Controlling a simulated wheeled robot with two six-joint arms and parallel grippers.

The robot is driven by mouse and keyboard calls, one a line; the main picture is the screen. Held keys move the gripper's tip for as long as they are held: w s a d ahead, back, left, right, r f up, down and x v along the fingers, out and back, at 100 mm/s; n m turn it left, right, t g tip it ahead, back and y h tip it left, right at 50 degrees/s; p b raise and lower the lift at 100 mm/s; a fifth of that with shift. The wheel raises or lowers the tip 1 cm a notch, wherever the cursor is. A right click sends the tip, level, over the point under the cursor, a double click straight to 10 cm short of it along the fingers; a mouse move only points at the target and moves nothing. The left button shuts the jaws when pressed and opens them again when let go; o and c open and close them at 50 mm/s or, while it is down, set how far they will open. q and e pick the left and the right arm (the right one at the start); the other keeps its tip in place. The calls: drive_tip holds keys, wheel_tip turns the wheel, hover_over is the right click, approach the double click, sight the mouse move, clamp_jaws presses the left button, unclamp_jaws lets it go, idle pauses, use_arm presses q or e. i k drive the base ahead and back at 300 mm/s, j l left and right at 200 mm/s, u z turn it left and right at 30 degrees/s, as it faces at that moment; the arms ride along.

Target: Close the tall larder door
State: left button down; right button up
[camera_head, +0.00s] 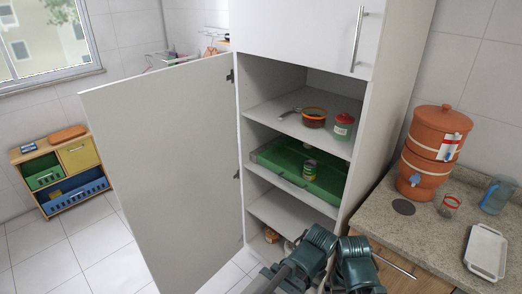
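The tall larder door (165,165) is a plain white panel, standing wide open. It is hinged on the left side of the white larder cabinet (385,120) and swings out to the left and towards me. Its inner face and dark hinges show; no handle is seen on it. The larder's shelves are exposed. Parts of my two dark green arms show at the bottom centre, in front of the larder's lower right and to the right of the door, apart from it. No gripper fingers can be made out.
An upper cabinet door with a bar handle (357,40) is shut. A green tray (270,158) with a can, a pot (314,117) and a jar (343,127) are on the shelves. Right is a counter (425,240) with a clay water filter (432,155). Low shelf unit (60,170) stands left.

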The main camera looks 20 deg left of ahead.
sight(165, 139)
drive_tip(key=u, duration=2.7)
drive_tip(key=i+j, duration=0.1)
drive_tip(key=i, duration=3.65)
drive_tip(key=j+z, duration=0.1)
drive_tip(key=z, duration=3.85)
